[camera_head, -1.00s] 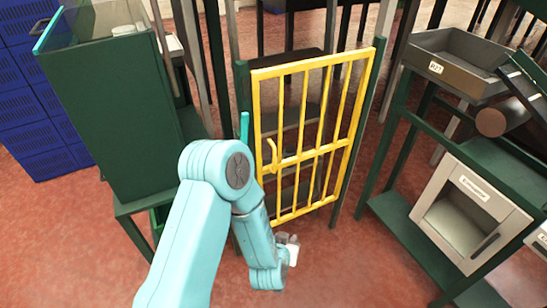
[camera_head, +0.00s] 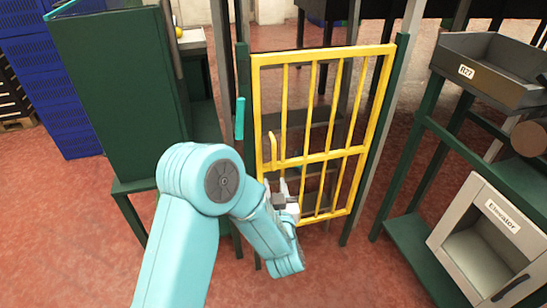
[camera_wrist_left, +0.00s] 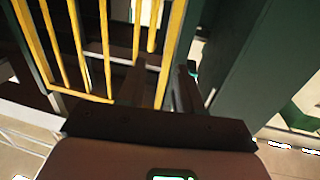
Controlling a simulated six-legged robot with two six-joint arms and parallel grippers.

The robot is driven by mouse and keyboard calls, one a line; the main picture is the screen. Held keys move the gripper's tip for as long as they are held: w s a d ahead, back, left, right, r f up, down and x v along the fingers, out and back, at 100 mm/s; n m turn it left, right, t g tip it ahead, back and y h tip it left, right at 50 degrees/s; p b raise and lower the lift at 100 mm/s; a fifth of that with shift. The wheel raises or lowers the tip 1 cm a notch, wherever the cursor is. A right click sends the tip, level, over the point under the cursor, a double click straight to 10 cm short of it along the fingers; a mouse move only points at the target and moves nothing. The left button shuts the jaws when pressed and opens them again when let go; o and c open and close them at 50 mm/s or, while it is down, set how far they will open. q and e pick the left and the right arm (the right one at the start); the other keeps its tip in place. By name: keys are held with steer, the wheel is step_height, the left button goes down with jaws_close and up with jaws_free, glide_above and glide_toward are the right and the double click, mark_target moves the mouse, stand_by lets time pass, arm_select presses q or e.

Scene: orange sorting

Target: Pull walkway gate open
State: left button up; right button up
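The yellow barred gate (camera_head: 318,136) stands shut between dark green posts in the head view. Its upright yellow handle (camera_head: 273,150) is on the left edge at mid height. My left gripper (camera_head: 282,187) is just below the handle, in front of the gate's left side. In the left wrist view the gate's bars (camera_wrist_left: 75,45) fill the upper left. The two dark fingers of my left gripper (camera_wrist_left: 158,88) stand apart, with a yellow upright seen between or behind them. I cannot tell whether they touch it. My right gripper is out of view.
A green cabinet (camera_head: 125,95) stands left of the gate, with blue crates (camera_head: 50,85) beyond. On the right, a green rack holds a grey tray (camera_head: 490,68) and a box labelled Elevator (camera_head: 485,240). Red floor (camera_head: 330,275) is open in front of the gate.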

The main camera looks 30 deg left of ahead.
mark_target(274, 152)
arm_select(q)
steer(key=shift+t, duration=0.4)
steer(key=x, duration=0.5)
steer(key=b+x, duration=0.1)
steer(key=x, duration=0.4)
steer(key=d+x, duration=0.1)
steer(key=x, duration=0.5)
steer(key=shift+w+f, duration=0.4)
jaws_close()
